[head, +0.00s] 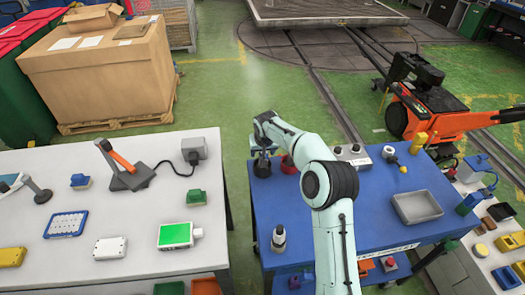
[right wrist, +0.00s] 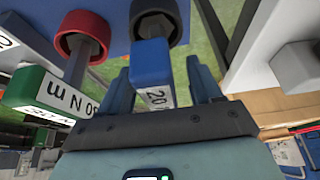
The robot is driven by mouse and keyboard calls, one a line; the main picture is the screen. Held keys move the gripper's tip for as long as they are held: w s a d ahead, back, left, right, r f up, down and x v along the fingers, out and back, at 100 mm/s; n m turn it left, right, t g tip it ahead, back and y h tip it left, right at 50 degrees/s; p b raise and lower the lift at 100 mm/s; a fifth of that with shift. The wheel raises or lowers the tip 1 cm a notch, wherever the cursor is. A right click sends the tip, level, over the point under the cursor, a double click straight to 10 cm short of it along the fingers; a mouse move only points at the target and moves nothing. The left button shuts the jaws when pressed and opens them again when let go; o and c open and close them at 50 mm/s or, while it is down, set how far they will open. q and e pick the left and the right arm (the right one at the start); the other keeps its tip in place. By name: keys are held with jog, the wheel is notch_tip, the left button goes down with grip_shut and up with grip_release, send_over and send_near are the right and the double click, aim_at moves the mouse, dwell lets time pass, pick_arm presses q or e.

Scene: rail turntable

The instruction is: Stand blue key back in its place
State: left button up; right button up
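The blue key (right wrist: 152,62) shows in the right wrist view as a blue handle with a white label reading "20". Its grey shaft runs to a black ring (right wrist: 160,15); I cannot tell whether it is fully seated there. My right gripper (right wrist: 165,88) is open, its fingers on either side of the handle with a gap visible on the right. In the head view my right gripper (head: 262,148) is above the black ring (head: 262,168) at the blue table's far left corner and hides the key. My left gripper is not in view.
A green-handled key (right wrist: 50,95) stands close by in a red ring (right wrist: 82,35). The blue table (head: 385,228) also holds a grey tray (head: 417,207), a dark-topped bottle (head: 279,240) and a grey box (head: 352,155). A white table (head: 130,215) with tools stands left.

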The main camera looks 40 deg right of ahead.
jog(key=shift+f, duration=0.1)
jog(key=v, duration=1.3)
jog(key=shift+r, duration=0.2)
jog(key=shift+s+a, duration=0.1)
